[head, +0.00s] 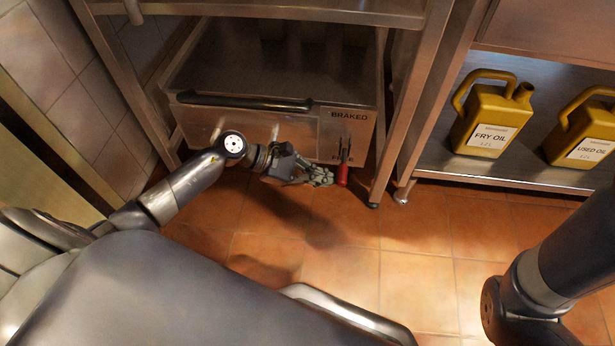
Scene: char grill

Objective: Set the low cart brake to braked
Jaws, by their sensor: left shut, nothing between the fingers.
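The low cart (240,128) is a steel box with a black bar handle (245,101), under a steel frame. On its front right is a plate marked BRAKED (349,115) at the top and a partly covered word, seemingly FREE, at the bottom.
Steel legs (411,100) stand right of the cart. A low shelf (440,160) at the right holds yellow jugs marked FRY OIL (486,125) and USED OIL (585,140). The tiled floor (400,270) in front is clear. A tiled wall (60,80) is at the left.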

